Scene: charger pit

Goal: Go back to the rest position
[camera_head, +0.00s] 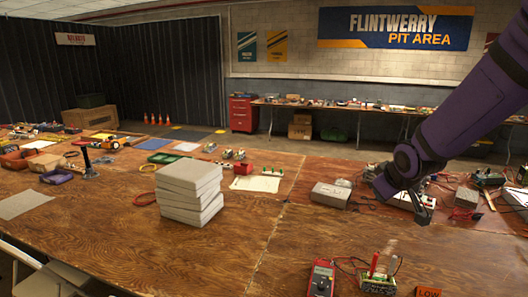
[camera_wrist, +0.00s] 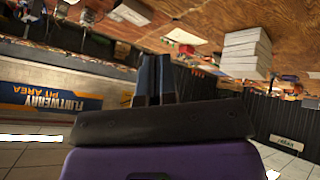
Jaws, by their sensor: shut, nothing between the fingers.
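My gripper (camera_head: 424,212) hangs at the end of my purple arm on the right side of the head view, over the right part of the wooden table (camera_head: 330,230). In the wrist view my gripper (camera_wrist: 153,80) shows its two dark fingers side by side, shut with nothing between them. The wrist view is upside down. Whether the fingertips touch anything on the table is hard to tell.
A stack of grey-white blocks (camera_head: 188,192) stands left of centre. A red meter (camera_head: 321,278) and a small device with a red post (camera_head: 377,278) are at the front. A grey box (camera_head: 331,195) and wired devices lie near my gripper. The table's middle is clear.

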